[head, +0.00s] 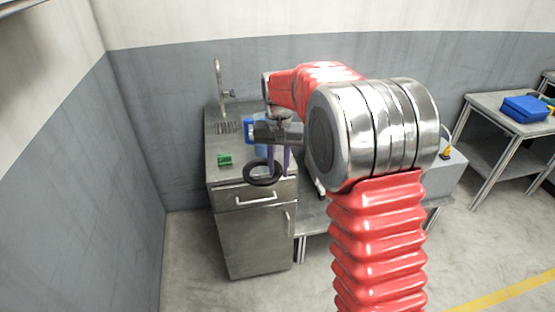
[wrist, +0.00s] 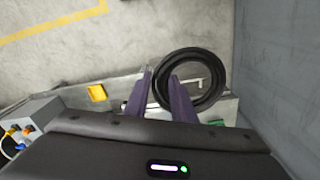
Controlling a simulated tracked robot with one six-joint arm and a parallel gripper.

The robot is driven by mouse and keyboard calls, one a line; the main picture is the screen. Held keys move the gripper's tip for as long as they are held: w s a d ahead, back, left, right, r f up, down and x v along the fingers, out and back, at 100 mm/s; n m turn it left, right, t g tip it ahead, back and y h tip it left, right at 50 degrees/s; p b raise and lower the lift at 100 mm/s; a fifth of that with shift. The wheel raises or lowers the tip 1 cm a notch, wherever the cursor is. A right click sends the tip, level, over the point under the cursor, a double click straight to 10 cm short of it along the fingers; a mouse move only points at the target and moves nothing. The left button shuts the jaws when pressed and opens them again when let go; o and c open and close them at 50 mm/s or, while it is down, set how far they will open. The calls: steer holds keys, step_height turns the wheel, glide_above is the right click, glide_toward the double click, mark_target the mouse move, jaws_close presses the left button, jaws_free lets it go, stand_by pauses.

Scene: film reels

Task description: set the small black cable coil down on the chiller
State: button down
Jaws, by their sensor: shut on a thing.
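The small black cable coil (head: 263,183) is a thick black ring. My gripper (head: 278,172) is shut on its rim, with purple fingers pointing down, and holds it in front of the steel sink cabinet's top edge. In the wrist view the coil (wrist: 214,64) hangs at the fingertips of my gripper (wrist: 160,78), mostly to their right. A grey box (head: 446,180), possibly the chiller, stands right of my arm and is partly hidden by it. It also shows in the wrist view (wrist: 32,114), with coloured fittings on it.
The sink cabinet (head: 250,238) carries a tap (head: 219,80), a green block (head: 224,160) and a blue bottle partly behind my gripper. A low bench (head: 315,217) runs to its right. A blue case (head: 525,109) lies on a far-right table. Walls close off the left and back.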

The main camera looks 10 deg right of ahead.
mark_target(282, 177)
steer(key=s+n, duration=0.1)
steer(key=n, duration=0.1)
steer(key=s+f+n, duration=0.1)
steer(key=s, duration=0.1)
steer(key=shift+s+d+n, duration=0.1)
steer(key=shift+s+n, duration=0.05)
steer(key=shift+n, duration=0.25)
steer(key=shift+d, duration=0.1)
